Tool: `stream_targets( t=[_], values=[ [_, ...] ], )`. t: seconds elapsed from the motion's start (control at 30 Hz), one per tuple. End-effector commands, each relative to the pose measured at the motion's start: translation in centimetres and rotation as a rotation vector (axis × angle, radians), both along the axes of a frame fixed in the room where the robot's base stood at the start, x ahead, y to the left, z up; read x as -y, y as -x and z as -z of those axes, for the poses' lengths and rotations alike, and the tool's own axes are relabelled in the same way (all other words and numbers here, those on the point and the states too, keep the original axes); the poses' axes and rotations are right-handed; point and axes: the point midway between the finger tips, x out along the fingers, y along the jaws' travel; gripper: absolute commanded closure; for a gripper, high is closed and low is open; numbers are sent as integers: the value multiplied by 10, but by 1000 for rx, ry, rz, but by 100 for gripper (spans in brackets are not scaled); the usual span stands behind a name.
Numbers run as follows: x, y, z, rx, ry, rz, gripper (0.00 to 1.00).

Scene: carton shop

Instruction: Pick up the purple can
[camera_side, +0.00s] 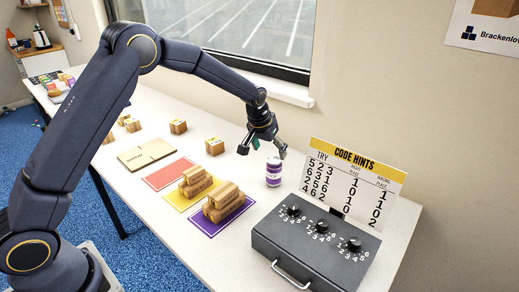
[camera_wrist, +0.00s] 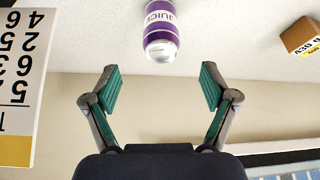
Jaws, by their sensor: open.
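The purple can (camera_side: 273,172) stands upright on the white table, below and slightly right of my gripper (camera_side: 262,149) in the side view. It is purple with white bands. In the wrist view the can (camera_wrist: 161,30) shows near the top centre with the lettering "JUICE". My gripper (camera_wrist: 156,88) is open in the wrist view, its two green-padded fingers apart with nothing between them. The can lies beyond the fingertips and looks roughly centred between them. No contact between fingers and can shows.
A "CODE HINTS" board (camera_side: 353,182) and a dark box with dials (camera_side: 318,240) stand right of the can. Small cartons sit on yellow (camera_side: 173,197) and purple (camera_side: 210,229) mats to the left, beside a red mat (camera_side: 167,173). A wall and window are behind.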

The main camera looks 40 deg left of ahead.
Motion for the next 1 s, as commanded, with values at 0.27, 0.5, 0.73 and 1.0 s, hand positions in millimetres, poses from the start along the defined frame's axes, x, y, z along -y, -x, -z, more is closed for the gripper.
stream_targets(
  t=[0.27,0.5,0.73,1.0],
  values=[
    [-2,-15,37,0,0,0,15],
    [-5,-27,63,-1,1,0,15],
    [-7,-37,85,1,1,0,15],
    [-7,-38,85,1,1,0,21]
  ],
)
